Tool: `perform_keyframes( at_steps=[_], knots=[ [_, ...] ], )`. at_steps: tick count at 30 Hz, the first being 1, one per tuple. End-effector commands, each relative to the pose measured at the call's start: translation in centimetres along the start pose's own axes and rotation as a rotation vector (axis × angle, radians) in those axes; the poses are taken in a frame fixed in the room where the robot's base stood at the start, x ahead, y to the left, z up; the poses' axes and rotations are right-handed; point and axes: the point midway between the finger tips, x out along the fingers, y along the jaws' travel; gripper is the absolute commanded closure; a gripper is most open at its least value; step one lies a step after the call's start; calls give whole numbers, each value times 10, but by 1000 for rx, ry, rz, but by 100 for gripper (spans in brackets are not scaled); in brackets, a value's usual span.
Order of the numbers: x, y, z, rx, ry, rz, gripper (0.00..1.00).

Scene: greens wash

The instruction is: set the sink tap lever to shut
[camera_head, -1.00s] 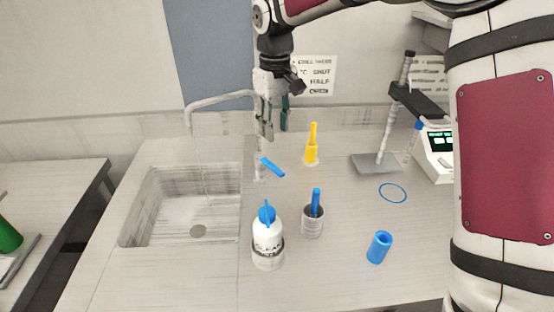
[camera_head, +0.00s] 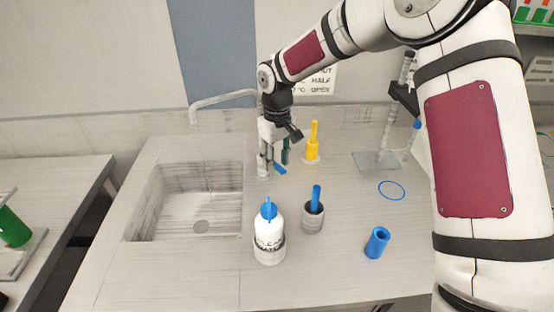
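The sink tap has a grey spout (camera_head: 222,99) reaching left over the sink (camera_head: 190,205). Its short post (camera_head: 262,168) stands at the sink's back right corner. The blue lever (camera_head: 280,169) points to the lower right from the post; its base end is hidden behind my gripper. My gripper (camera_head: 275,156) points down right over the lever, its two fingers apart with a gap between them. The fingertips are at about the lever's height in the picture; I cannot tell whether they touch it.
A yellow-handled fitting (camera_head: 312,150) stands close right of my gripper. A white bottle with blue cap (camera_head: 269,240), a grey cup with a blue item (camera_head: 313,217) and a blue cylinder (camera_head: 377,243) stand in front. A stand (camera_head: 377,160) is at right. A wall sign (camera_head: 318,80) is partly covered.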

Motion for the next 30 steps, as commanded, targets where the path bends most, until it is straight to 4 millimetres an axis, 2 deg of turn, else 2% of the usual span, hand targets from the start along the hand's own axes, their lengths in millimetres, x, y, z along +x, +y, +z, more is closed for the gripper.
perform_keyframes(
  at_steps=[2, 6, 19, 30],
  knots=[
    [0, 0, 0, 0, 0, 0, 67],
    [0, 0, 0, 0, 0, 0, 99],
    [-1, -3, -1, 33, 1, 1, 100],
    [-1, -20, -4, 264, 1, 2, 100]
  ],
)
